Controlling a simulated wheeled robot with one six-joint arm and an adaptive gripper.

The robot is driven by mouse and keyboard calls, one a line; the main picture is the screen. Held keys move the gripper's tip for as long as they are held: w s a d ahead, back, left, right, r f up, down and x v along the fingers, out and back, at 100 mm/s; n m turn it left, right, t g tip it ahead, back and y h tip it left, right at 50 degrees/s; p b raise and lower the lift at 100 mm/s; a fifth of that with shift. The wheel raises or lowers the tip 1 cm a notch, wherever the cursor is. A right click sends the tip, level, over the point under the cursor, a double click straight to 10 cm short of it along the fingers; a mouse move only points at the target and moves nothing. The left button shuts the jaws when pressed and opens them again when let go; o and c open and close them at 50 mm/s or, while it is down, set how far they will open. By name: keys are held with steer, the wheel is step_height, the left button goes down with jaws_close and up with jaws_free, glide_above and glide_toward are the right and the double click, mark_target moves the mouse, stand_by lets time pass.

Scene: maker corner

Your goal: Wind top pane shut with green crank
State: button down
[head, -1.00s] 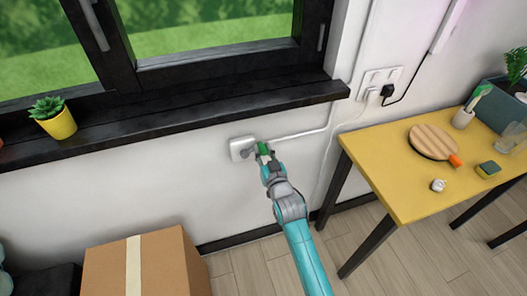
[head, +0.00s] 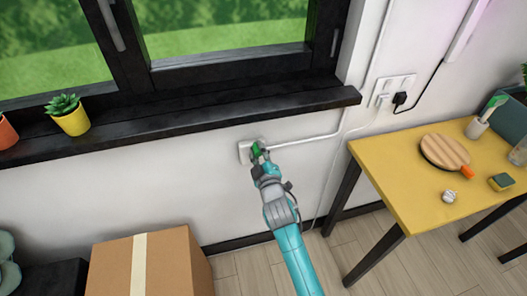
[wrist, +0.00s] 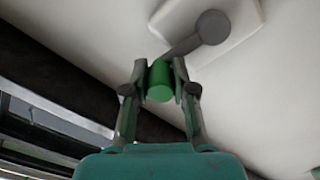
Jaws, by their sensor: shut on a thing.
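The green crank handle (wrist: 160,80) sits between the fingers of my gripper (wrist: 160,92) in the wrist view, and the gripper is shut on it. The handle joins a grey crank arm (wrist: 190,42) that turns on a round hub on a white wall box (wrist: 232,28). In the head view the white box (head: 244,150) is on the wall below the sill, and my gripper (head: 259,158) is at its right side, on the green handle (head: 256,149). The window (head: 220,35) shows only its lower part. The top pane is out of view.
A black sill (head: 190,121) with a yellow plant pot (head: 74,122) runs above the box. A cardboard box (head: 185,265) stands on the floor at lower left. A yellow table (head: 400,180) is at the right. A pipe (head: 305,140) runs right from the wall box.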

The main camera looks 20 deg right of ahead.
steer(key=shift+a+f+n, duration=0.1)
steer(key=shift+a+n, duration=0.7)
steer(key=shift+n, duration=0.6)
steer(key=shift+a+f+n, duration=0.15)
steer(key=shift+a+n, duration=0.65)
steer(key=shift+n, duration=0.6)
steer(key=shift+a+f+n, duration=0.1)
steer(key=shift+a+n, duration=0.7)
steer(key=shift+n, duration=0.6)
steer(key=shift+a, duration=0.1)
steer(key=c, duration=0.9)
jaws_free()
steer(key=shift+f, duration=0.1)
steer(key=shift+f, duration=0.1)
steer(key=s, duration=1.2)
